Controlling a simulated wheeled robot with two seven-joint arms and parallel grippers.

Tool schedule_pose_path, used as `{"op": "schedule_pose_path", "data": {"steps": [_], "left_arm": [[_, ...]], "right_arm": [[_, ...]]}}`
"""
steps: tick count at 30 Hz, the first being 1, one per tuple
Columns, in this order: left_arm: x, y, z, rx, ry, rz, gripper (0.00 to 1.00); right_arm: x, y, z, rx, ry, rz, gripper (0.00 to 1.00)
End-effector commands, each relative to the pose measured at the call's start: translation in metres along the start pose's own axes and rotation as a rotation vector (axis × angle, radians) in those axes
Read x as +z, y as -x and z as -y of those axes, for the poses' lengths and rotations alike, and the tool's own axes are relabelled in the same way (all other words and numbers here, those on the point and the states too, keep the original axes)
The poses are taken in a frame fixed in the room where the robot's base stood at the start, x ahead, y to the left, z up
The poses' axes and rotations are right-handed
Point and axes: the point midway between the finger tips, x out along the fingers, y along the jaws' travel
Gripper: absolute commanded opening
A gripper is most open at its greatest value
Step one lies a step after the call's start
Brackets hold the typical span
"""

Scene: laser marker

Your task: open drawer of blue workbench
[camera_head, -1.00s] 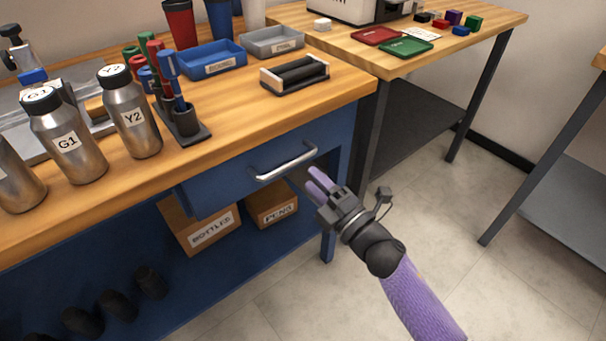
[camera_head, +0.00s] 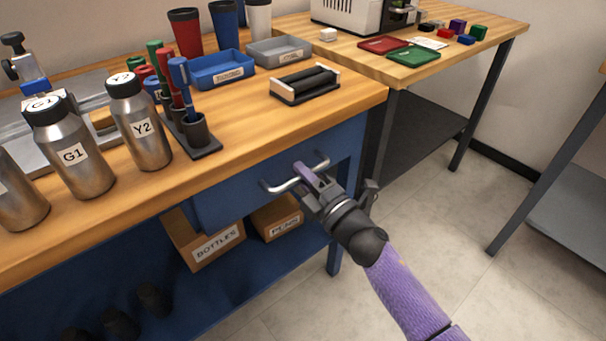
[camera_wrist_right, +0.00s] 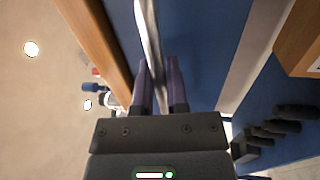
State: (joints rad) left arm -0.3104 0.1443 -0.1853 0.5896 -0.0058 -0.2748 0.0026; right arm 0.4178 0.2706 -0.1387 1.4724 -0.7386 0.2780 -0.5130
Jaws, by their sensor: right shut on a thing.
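The blue workbench (camera_head: 348,140) has a wooden top and a blue drawer (camera_head: 235,195) under its front edge. The drawer front looks closed against the bench. Its silver bar handle (camera_head: 283,185) runs across the front, and it also shows in the right wrist view (camera_wrist_right: 148,30). My right gripper (camera_head: 304,176) is at the middle of the handle, shut on it. In the right wrist view its two purple fingers (camera_wrist_right: 160,80) lie on either side of the bar. My left gripper is not in view.
Several metal bottles (camera_head: 140,125) and a pen holder (camera_head: 195,135) stand near the bench's front edge. Cardboard boxes labelled BOTTLES (camera_head: 215,247) and PENS (camera_head: 280,215) sit on the lower shelf. A second table (camera_head: 385,70) stands behind right. The floor (camera_head: 440,220) at right is clear.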

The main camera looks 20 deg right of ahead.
Motion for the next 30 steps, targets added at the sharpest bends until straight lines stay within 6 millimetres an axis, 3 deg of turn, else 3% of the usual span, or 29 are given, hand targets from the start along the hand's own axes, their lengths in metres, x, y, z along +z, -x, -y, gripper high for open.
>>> {"op": "schedule_pose_path", "data": {"steps": [30], "left_arm": [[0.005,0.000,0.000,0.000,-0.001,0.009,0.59]], "right_arm": [[0.000,0.000,0.001,-0.002,-0.001,0.000,0.00]]}}
